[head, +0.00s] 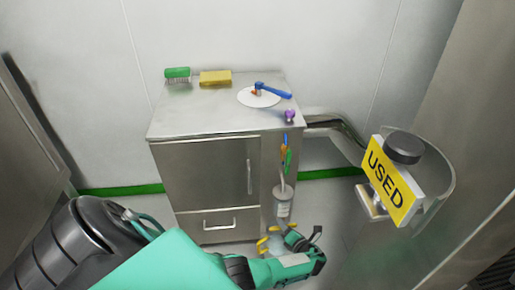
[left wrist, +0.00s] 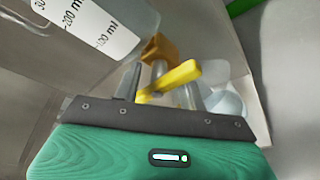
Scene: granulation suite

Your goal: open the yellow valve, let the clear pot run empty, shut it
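The clear pot (head: 283,196) hangs or stands at the right side of the steel cabinet. Its label with ml marks faces the left wrist camera, and the pot's wall (left wrist: 75,55) fills the upper left of that view. The yellow valve (head: 262,243) is low, below the pot; in the left wrist view its yellow lever (left wrist: 182,75) lies across the space at my fingers, with an orange-brown body behind. My left gripper (head: 304,240) is at the valve, its fingers apart. I cannot tell whether they touch the lever. The pot's liquid level is not clear. My right gripper is out of view.
The steel cabinet (head: 205,170) carries a green brush (head: 177,72), a yellow sponge (head: 215,77), a white disc (head: 250,98) with a blue-handled tool, and a purple item (head: 290,115). Coloured tools hang at its side. A yellow USED sign (head: 390,185) stands at right.

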